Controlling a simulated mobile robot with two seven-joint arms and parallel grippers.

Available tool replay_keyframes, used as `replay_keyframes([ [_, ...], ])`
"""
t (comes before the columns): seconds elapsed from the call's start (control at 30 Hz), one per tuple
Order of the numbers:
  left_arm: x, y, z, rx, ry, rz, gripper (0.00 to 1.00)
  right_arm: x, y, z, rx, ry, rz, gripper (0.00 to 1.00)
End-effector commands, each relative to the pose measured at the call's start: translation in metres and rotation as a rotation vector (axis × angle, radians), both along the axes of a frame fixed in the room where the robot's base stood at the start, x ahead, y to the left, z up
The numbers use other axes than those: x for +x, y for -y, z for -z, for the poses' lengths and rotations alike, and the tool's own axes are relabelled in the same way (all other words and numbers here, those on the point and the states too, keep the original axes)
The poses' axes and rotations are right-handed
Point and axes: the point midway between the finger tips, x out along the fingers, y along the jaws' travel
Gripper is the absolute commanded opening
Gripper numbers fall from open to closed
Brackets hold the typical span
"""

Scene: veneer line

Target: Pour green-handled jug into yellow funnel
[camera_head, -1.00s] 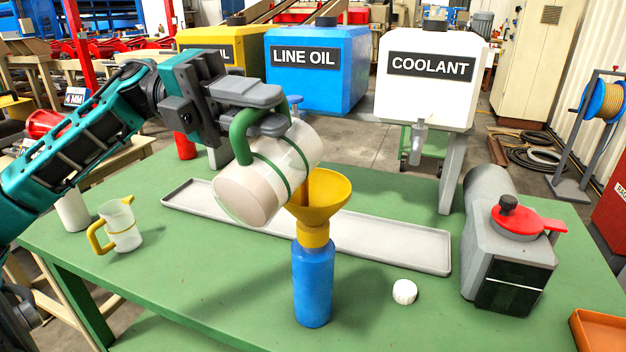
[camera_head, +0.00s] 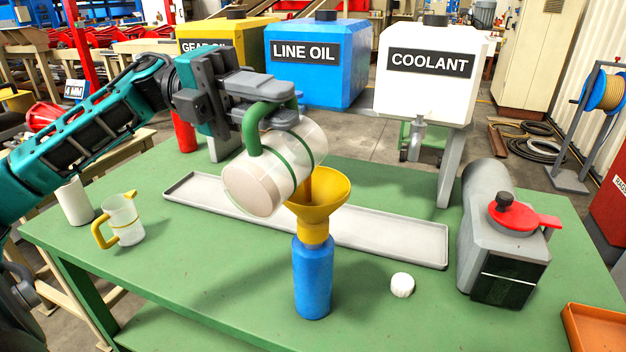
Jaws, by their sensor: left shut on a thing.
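The green-handled jug (camera_head: 262,185) is a clear jug with green bands, held tipped well over beside and above the funnel. My left gripper (camera_head: 275,118) is shut on its green handle (camera_head: 252,138). The yellow funnel (camera_head: 322,200) stands upright in the neck of a blue bottle (camera_head: 314,278) on the green table. A brownish stream (camera_head: 308,184) shows at the jug's mouth, over the funnel's bowl. The funnel's inside is only partly visible. My right gripper is not in view.
A long grey tray (camera_head: 400,243) lies behind the bottle. A white cap (camera_head: 402,285) is to the right, then a grey machine with a red lid (camera_head: 520,220). A yellow-handled jug (camera_head: 122,220) stands at left. Line oil (camera_head: 340,85) and coolant (camera_head: 420,95) tanks stand behind.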

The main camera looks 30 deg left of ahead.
Motion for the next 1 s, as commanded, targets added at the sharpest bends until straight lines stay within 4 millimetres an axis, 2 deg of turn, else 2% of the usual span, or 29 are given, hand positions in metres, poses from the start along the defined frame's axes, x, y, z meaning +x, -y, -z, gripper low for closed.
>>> replay_keyframes([
  [1.0,0.013,-0.001,-0.007,-0.005,-0.099,0.0,0.0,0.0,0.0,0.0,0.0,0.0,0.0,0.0],
])
